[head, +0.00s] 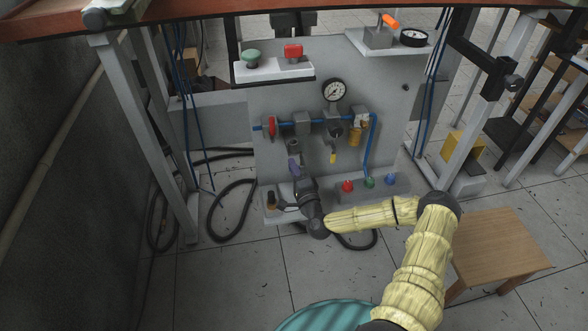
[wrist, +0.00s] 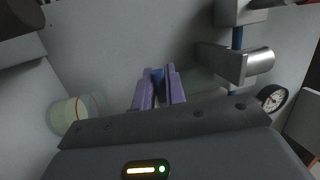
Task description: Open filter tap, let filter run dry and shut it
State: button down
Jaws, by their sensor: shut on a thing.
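My gripper (head: 294,166) is low in front of the grey panel, under the filter (head: 293,146) that hangs from the blue pipe. In the wrist view its two purple fingers (wrist: 159,87) are shut on a small blue piece, which looks like the filter tap (wrist: 157,75). Part of the greenish filter bowl (wrist: 196,79) shows just beyond the fingers. Whether the tap is open or shut, and how much liquid is in the bowl, I cannot tell. A clear cup with a red line (wrist: 75,114) shows at the left of the wrist view.
A red-handled valve (head: 272,127), a pressure gauge (head: 334,90) and a second hanging unit with a yellow tip (head: 333,157) are close by on the panel. A wooden stool (head: 500,245) stands right of my arm.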

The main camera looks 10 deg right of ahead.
jog(key=shift+m, duration=0.4)
jog(key=c, duration=1.8)
grip_release()
jog(key=shift+o, duration=0.2)
jog(key=p+v, duration=0.5)
jog(key=v, duration=1.2)
jog(key=shift+s, duration=0.25)
jog(key=shift+a+f+p, duration=0.1)
jog(key=shift+a+p, duration=0.05)
jog(key=shift+p, duration=0.15)
